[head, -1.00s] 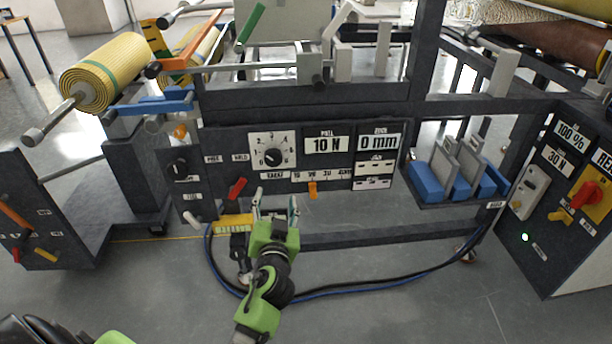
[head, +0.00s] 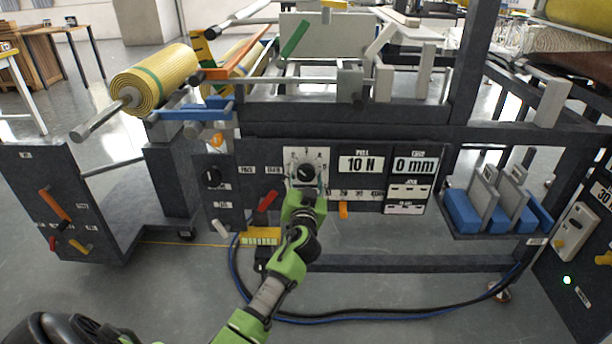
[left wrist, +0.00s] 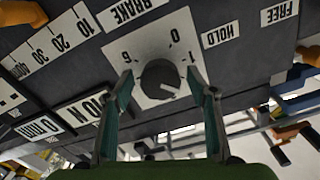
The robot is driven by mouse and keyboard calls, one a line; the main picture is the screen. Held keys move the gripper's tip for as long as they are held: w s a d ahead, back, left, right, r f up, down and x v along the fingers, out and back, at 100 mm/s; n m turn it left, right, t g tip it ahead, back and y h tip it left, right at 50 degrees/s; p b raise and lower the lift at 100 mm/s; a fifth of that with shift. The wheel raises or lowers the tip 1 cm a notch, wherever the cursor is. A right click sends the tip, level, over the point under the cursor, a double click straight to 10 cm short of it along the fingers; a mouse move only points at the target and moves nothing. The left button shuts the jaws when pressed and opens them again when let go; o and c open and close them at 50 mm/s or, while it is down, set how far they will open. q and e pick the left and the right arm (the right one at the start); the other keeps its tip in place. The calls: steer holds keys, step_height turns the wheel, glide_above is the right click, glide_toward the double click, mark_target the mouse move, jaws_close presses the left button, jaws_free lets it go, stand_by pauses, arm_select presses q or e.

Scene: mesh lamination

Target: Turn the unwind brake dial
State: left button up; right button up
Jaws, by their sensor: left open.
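The brake dial is a dark round knob (head: 306,173) on a white numbered plate (head: 321,157) on the dark front panel. It also shows in the left wrist view as the knob (left wrist: 160,79), under a label reading BRAKE (left wrist: 132,10). My left gripper (head: 305,188) is open in front of the dial and hides the lower part of its plate in the head view. In the left wrist view its two fingers (left wrist: 162,98) stand on either side of the knob, with gaps visible. I cannot tell whether the fingertips reach its depth. My right gripper is not in view.
A second black knob (head: 212,177) and a red lever (head: 268,201) sit left of the dial. The 10 N display (head: 361,164) and 0 mm display (head: 415,166) are to its right. A yellow roll (head: 155,82) juts out at upper left. Blue-and-black cables (head: 380,316) lie on the floor.

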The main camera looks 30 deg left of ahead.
arm_select(q)
steer(key=shift+w+a, duration=0.25)
steer(key=shift+w, duration=0.05)
steer(key=c, duration=1.1)
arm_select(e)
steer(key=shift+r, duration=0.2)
arm_select(q)
steer(key=m, duration=0.4)
steer(key=shift+m+p, duration=0.3)
steer(key=shift+m, duration=0.5)
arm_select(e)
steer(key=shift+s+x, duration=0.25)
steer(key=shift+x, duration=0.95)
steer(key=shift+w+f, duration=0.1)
